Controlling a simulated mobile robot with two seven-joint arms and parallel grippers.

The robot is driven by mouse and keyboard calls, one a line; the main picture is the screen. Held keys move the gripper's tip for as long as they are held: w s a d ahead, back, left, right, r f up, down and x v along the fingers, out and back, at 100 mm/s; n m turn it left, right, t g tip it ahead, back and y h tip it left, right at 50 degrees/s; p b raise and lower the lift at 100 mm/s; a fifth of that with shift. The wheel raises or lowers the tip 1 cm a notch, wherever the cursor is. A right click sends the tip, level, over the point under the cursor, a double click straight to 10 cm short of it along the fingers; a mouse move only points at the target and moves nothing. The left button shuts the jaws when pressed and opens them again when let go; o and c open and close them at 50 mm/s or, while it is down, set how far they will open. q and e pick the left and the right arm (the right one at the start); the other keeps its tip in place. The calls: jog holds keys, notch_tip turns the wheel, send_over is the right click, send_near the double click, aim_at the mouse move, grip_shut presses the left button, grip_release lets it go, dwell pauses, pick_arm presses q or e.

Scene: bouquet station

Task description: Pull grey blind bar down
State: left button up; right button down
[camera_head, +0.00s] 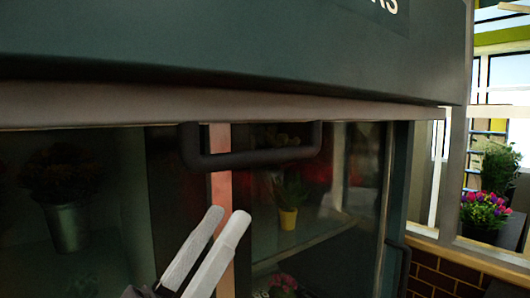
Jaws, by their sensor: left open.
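The grey blind bar (90,104) runs across the picture just under a dark green housing, at the top of a glass-fronted flower cabinet. A dark U-shaped handle (255,157) hangs from the bar near the middle. My left gripper (229,226) rises from the bottom of the camera_head view, below the handle. Its two pale fingers point up and right, with a narrow gap between them and nothing held. The fingertips look apart from the handle in the picture. My right gripper is not in view.
The dark green housing (230,45) overhangs the bar. Behind the glass are a metal bucket of flowers (67,225) and a yellow pot (288,218). A dark vertical handle (397,268) is at lower right. Pink and purple flowers (485,211) stand at the right window.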

aim_at(265, 157)
pick_arm(q)
jog(key=p+x, duration=0.4)
jog(key=x, duration=0.6)
jog(key=shift+w+d+r, duration=0.1)
jog(key=shift+d, duration=0.05)
jog(key=shift+c, duration=0.2)
grip_shut()
dwell(0.8)
